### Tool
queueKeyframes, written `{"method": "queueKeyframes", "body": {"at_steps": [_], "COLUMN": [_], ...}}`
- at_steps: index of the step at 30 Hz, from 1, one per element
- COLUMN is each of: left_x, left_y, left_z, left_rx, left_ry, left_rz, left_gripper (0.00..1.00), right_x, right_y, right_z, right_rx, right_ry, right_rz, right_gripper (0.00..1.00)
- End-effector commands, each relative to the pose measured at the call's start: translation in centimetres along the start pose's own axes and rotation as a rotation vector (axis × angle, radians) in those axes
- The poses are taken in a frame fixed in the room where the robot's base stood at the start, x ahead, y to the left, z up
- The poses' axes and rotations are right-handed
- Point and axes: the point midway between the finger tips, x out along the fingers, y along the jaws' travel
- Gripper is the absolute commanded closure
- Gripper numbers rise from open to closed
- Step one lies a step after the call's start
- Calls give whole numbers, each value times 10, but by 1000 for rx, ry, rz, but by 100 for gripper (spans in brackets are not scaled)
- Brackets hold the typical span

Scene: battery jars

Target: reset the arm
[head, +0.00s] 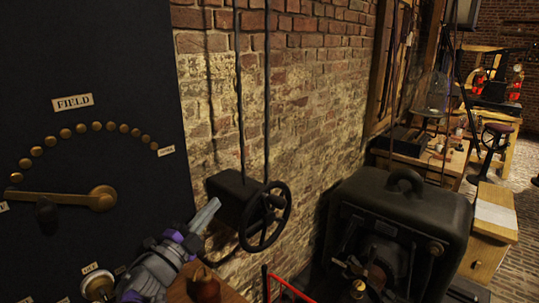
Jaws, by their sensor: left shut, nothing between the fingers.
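My left arm comes in from the bottom left, and its gripper (207,214) points up and to the right. The fingers are shut with nothing between them. The fingertips appear close to the lower left side of a black wall box (234,198) with a handwheel (265,216); I cannot tell whether they touch it. My right gripper is not in view.
A dark panel marked FIELD (73,102) with a brass lever (60,198) stands at the left. A wooden top (222,292) bearing a reddish-brown object (204,289) lies below the gripper. A red rail (288,286) and a dark machine (400,225) stand to the right.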

Motion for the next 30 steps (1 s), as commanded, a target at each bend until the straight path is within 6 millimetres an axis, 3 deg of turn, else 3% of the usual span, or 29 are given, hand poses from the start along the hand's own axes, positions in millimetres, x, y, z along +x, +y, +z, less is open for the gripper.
{"method": "queueKeyframes", "body": {"at_steps": [2, 5, 10, 14, 18, 21, 24, 30], "left_x": [-18, -52, -132, -205, -270, -302, -321, -331], "left_y": [-5, 6, 60, 122, 177, 203, 217, 224], "left_z": [11, 30, 41, 22, -14, -38, -54, -62], "left_rx": [-124, -301, -631, -883, -1086, -1179, -1231, -1257], "left_ry": [-178, -409, -782, -1045, -1253, -1350, -1408, -1438], "left_rz": [-21, -23, 43, 159, 307, 397, 458, 491], "left_gripper": [100, 100, 100, 100, 100, 100, 100, 100], "right_x": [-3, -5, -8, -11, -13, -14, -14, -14], "right_y": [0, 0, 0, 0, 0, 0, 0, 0], "right_z": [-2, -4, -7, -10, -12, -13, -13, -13], "right_rx": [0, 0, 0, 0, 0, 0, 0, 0], "right_ry": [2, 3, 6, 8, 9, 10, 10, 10], "right_rz": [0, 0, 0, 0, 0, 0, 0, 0], "right_gripper": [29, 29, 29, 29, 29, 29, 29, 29]}}
